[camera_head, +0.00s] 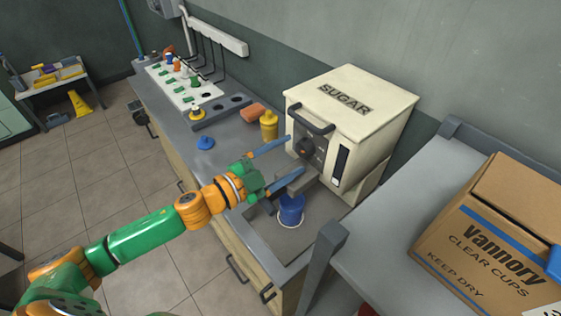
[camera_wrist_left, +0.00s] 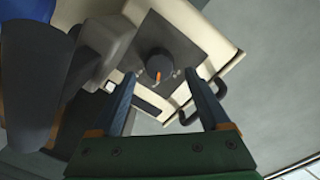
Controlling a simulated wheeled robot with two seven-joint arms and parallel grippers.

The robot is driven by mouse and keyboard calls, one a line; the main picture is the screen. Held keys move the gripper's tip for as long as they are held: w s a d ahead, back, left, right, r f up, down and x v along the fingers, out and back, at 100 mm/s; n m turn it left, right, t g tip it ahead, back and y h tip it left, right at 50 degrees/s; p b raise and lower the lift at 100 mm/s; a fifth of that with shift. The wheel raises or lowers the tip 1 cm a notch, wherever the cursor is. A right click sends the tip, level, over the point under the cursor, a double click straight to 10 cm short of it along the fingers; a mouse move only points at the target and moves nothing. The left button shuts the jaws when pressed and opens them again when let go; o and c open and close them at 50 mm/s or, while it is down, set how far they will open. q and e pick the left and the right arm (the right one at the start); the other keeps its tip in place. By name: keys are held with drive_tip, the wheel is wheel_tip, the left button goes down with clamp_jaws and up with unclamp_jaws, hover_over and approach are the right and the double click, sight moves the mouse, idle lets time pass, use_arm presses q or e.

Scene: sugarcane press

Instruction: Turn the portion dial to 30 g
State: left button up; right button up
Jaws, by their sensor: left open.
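The portion dial (camera_head: 306,147) is a dark round knob on the front of the cream sugar dispenser (camera_head: 352,108). In the left wrist view the dial (camera_wrist_left: 155,66) sits on a dark plate and has an orange pointer. The marks around it are too small to read. My left gripper (camera_head: 287,158) is in front of the dispenser, its blue fingers spread wide. In the left wrist view the dial shows beyond and between the fingertips (camera_wrist_left: 160,86), apart from both. My right gripper is in neither view.
A blue cup (camera_head: 291,209) stands below the dispenser's spout. A black handle (camera_head: 312,121) juts from the dispenser's front. A cardboard box (camera_head: 500,235) sits on the right-hand table.

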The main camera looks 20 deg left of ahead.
use_arm(q)
drive_tip(key=v, duration=0.2)
drive_tip(key=b+v, duration=0.1)
drive_tip(key=v, duration=0.1)
drive_tip(key=shift+s+a+f, duration=0.1)
drive_tip(key=shift+f, duration=0.15)
drive_tip(key=shift+s+a+r+b, duration=0.2)
drive_tip(key=shift+s+r+b, duration=0.05)
drive_tip(key=shift+s+b, duration=0.15)
